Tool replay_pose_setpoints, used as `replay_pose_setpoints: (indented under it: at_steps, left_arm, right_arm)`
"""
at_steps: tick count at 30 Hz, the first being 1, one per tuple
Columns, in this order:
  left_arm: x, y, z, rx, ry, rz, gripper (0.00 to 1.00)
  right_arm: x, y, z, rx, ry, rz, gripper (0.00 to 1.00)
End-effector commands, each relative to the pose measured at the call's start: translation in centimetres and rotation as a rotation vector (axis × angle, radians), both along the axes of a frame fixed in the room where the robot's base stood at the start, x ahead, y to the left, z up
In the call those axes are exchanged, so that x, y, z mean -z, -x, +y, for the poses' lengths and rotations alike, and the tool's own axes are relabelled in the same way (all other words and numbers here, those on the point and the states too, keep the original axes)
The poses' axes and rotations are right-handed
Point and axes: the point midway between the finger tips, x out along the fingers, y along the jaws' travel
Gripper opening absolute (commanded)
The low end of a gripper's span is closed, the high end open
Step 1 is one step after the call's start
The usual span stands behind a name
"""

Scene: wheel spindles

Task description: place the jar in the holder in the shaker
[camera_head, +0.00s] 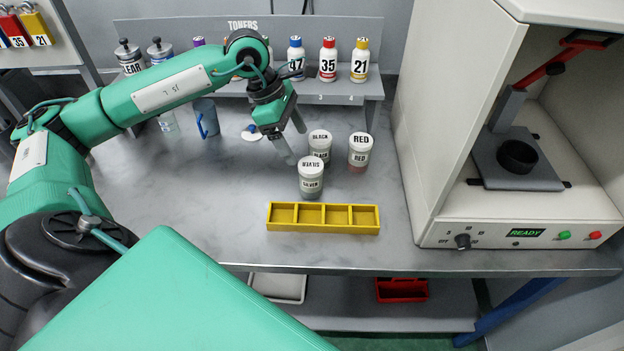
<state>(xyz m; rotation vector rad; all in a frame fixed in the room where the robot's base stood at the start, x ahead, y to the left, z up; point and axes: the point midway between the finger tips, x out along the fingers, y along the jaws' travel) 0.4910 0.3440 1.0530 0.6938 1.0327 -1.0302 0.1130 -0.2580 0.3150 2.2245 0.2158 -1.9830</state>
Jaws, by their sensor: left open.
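Three jars with white lids stand on the grey bench: the SILVER jar (311,179) in front, the BLACK jar (320,146) behind it, and the RED jar (359,151) to the right. My left gripper (296,141) is open and empty. It is just left of the BLACK jar and behind the SILVER jar, with its fingers pointing down and right. The shaker (462,150) stands at the right with its front open. Inside it, the round black holder (517,157) sits empty on a grey plate (540,178). My right gripper is out of view.
A yellow tray (324,228) with several empty compartments lies in front of the jars. A toner rack (345,88) with several bottles stands at the back. The shaker's side wall edges the jar area.

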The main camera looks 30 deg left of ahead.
Motion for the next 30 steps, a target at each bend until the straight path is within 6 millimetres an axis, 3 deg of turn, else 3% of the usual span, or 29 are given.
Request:
replay_pose_setpoints:
  at_steps: [6,14,19,21,30]
  left_arm:
    - [3.7,-0.6,-1.5,0.0,0.004,0.004,0.79]
    - [5.5,-0.9,-2.2,-0.001,0.004,0.005,0.79]
    - [7.7,-1.5,-2.9,-0.001,0.005,0.005,0.79]
    - [8.8,-1.7,-3.2,-0.002,0.005,0.005,0.79]
    - [9.9,-1.9,-3.5,-0.002,0.004,0.002,0.79]
  right_arm:
    - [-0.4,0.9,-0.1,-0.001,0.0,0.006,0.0]
    - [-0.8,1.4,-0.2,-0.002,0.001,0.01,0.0]
    - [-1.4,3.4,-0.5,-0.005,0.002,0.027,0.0]
    - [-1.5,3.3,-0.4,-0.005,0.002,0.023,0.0]
    - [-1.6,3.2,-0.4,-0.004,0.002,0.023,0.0]
